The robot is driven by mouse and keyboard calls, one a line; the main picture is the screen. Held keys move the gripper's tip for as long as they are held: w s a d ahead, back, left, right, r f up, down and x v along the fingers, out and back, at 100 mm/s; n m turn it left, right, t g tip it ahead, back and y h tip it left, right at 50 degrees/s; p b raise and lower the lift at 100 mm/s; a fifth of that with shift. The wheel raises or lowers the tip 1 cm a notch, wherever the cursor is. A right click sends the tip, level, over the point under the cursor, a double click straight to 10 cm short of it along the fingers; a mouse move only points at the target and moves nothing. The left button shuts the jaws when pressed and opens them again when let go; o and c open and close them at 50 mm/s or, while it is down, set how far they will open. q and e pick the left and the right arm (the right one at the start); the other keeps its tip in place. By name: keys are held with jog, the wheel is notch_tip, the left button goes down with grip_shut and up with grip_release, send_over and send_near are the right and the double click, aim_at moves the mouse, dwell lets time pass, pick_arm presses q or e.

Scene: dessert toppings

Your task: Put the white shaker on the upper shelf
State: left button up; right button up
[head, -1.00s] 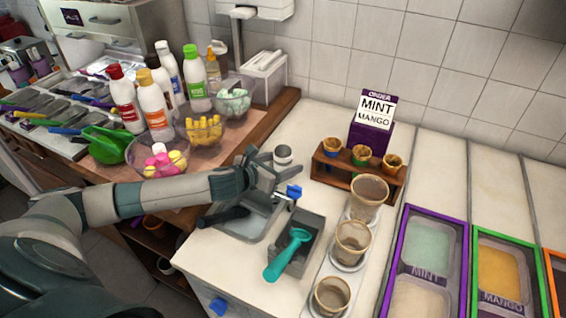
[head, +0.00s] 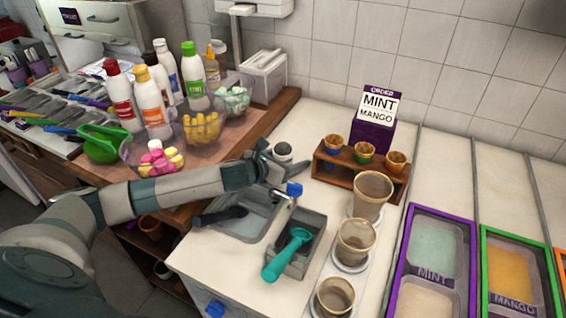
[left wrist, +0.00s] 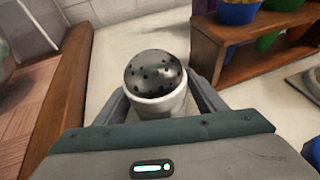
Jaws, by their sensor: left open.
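The white shaker (head: 283,150) stands upright on the pale counter behind the sink basin; its lower part is hidden by my gripper in the head view. In the left wrist view the shaker (left wrist: 155,78) shows a dark, domed top with holes and a white body. My left gripper (head: 284,163) is open, with one finger on each side of the shaker; I cannot tell if either finger touches it. Under the wooden counter, a shelf board (head: 163,250) is partly visible with an orange-brown bowl above it. My right gripper is not in view.
A wooden cone rack (head: 345,176) stands close right of the shaker. The sink basin (head: 232,226), a grey bin with a teal scoop (head: 286,255) and several cups are nearer. Bottles and bowls crowd the wooden counter (head: 262,120) at left.

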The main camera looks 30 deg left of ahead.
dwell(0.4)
pick_arm(q)
jog(key=c, duration=1.3)
jog(key=shift+r, duration=0.15)
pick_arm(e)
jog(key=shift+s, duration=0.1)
